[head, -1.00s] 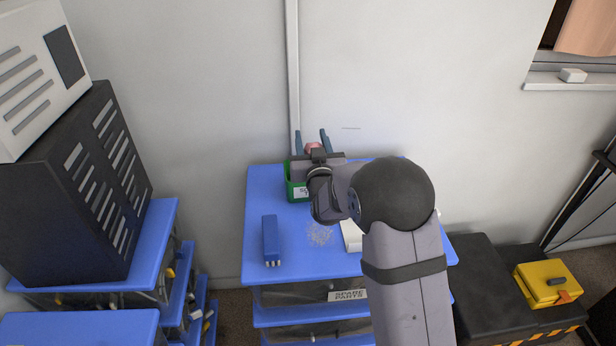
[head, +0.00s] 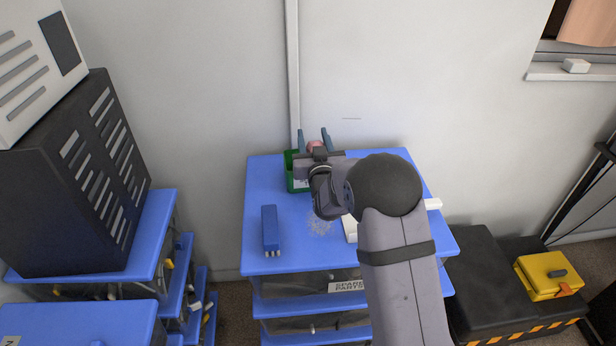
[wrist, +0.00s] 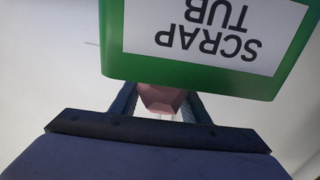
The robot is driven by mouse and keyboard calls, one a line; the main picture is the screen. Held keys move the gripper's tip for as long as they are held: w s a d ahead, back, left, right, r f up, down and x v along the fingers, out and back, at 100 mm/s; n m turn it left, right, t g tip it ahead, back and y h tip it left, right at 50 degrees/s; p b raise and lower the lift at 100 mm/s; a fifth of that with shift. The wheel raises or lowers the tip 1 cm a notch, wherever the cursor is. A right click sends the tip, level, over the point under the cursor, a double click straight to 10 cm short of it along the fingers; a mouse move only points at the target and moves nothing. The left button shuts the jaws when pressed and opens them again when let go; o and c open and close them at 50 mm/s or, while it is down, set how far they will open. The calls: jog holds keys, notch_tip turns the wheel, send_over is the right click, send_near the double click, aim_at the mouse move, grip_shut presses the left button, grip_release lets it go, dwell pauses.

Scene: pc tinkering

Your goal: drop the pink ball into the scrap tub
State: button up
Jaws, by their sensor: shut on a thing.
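The pink ball (head: 315,146) is held between the two blue-grey fingers of my gripper (head: 313,134), which is shut on it. In the wrist view the ball (wrist: 162,98) shows below the tub's edge, between the fingers. The green scrap tub (head: 291,178) stands at the back of the blue table, partly hidden by my gripper and wrist. In the wrist view the tub (wrist: 115,62) fills the top, its white label upside down, and covers the fingertips and part of the ball. I cannot tell whether the ball is over the tub's opening.
A blue block-like object (head: 270,230) stands on the blue table top (head: 285,262), left of my arm. Pale scattered bits (head: 320,226) and a white object (head: 349,229) lie beside my arm. The wall (head: 225,100) is close behind the tub.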

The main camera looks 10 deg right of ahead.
jog(key=shift+f+b, duration=0.3)
jog(key=shift+f, duration=0.6)
jog(key=o, duration=1.1)
jog(key=shift+s, duration=0.1)
jog(key=shift+s+d+b, duration=0.1)
jog(key=shift+s+b, duration=0.4)
jog(key=shift+s, duration=3.1)
jog(key=shift+r, duration=0.1)
